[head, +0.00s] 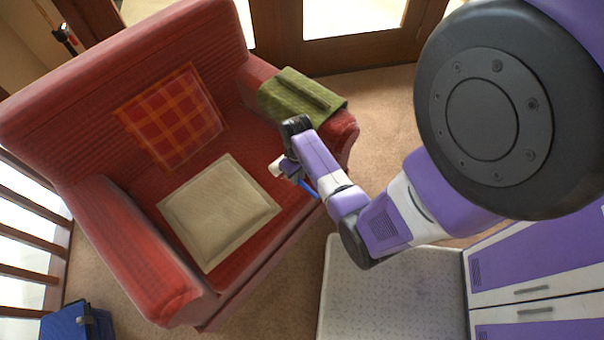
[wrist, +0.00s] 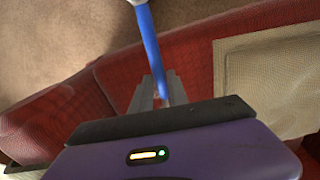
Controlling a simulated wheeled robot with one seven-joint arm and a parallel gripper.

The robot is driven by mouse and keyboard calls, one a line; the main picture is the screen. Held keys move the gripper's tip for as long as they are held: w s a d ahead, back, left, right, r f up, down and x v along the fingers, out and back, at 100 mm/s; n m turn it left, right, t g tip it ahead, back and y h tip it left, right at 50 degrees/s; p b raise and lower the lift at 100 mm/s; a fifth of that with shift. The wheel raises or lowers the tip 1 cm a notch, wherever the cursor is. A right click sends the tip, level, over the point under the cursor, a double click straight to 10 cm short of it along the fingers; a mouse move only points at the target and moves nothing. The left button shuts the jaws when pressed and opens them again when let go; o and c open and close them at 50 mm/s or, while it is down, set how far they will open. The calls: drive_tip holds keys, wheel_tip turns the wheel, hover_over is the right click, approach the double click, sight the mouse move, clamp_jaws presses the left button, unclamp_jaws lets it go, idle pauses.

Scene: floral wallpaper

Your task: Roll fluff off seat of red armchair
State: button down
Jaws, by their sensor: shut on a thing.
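The red armchair (head: 122,220) fills the left half of the head view, its seat facing me. My gripper (head: 289,172) is over the right part of the seat, near the right armrest. It is shut on a thin blue handle (head: 309,188), which also shows in the wrist view (wrist: 150,50). In the wrist view the handle reaches out past the seat's front edge, over carpet, to a white part (wrist: 138,2) cut off by the frame's top. I cannot make out any fluff on the red seat; my arm hides some of it.
A cream cushion (head: 220,210) lies on the seat and a plaid cushion (head: 170,116) leans on the backrest. A green cloth (head: 300,96) hangs over the right armrest. A blue box (head: 75,322) stands at lower left. Carpet (head: 385,110) is bare beyond the right armrest.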

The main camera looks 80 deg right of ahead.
drive_tip(key=b, duration=0.6)
hover_over(298, 191)
drive_tip(key=shift+f, duration=2.9)
drive_tip(key=shift+f+b, duration=0.5)
drive_tip(key=shift+f, duration=0.5)
drive_tip(key=shift+s, duration=0.1)
